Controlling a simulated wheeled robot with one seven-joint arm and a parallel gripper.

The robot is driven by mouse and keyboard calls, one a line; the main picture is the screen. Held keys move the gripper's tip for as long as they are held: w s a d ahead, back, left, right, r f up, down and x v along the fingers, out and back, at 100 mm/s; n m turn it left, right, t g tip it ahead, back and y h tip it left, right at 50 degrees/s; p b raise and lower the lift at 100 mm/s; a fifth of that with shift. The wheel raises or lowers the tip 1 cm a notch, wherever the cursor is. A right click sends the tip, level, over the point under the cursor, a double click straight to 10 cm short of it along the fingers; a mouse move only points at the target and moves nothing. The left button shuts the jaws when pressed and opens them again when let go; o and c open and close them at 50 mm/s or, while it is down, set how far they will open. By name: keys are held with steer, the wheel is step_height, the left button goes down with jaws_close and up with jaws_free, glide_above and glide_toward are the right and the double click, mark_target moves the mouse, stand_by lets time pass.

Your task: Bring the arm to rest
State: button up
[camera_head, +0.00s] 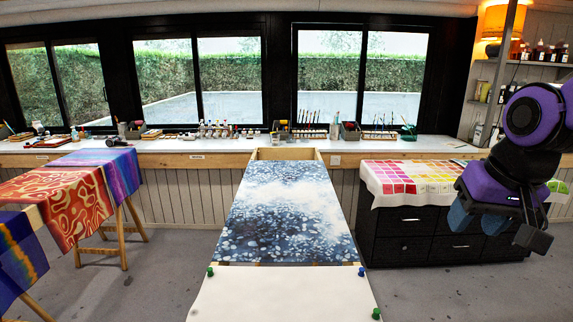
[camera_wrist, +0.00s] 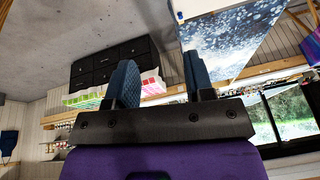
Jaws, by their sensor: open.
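My arm is purple and black and shows at the right of the head view, in front of the black drawer cabinet. My gripper (camera_head: 462,222) hangs at the arm's end with its blue fingers. In the wrist view my gripper (camera_wrist: 158,82) shows two blue textured fingers apart, with nothing between them. The wrist view is turned over, with the floor at its top left. The gripper is clear of the tables, though parts of the cabinet lie behind it in the head view.
A long table with blue-and-white silk (camera_head: 285,205) and a pale cloth (camera_head: 285,295) runs up the middle. A black cabinet (camera_head: 405,222) with a colour-swatch cloth (camera_head: 405,178) stands at right. Draped silks (camera_head: 70,195) hang at left. Bare floor (camera_head: 150,270) lies between.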

steer(key=s+d+r+n+t, duration=0.1)
steer(key=s+r, duration=0.2)
steer(key=s, duration=0.5)
steer(key=shift+s+d+r+h, duration=0.2)
steer(key=shift+s+r+h, duration=0.1)
steer(key=shift+s, duration=0.1)
stand_by(1.0)
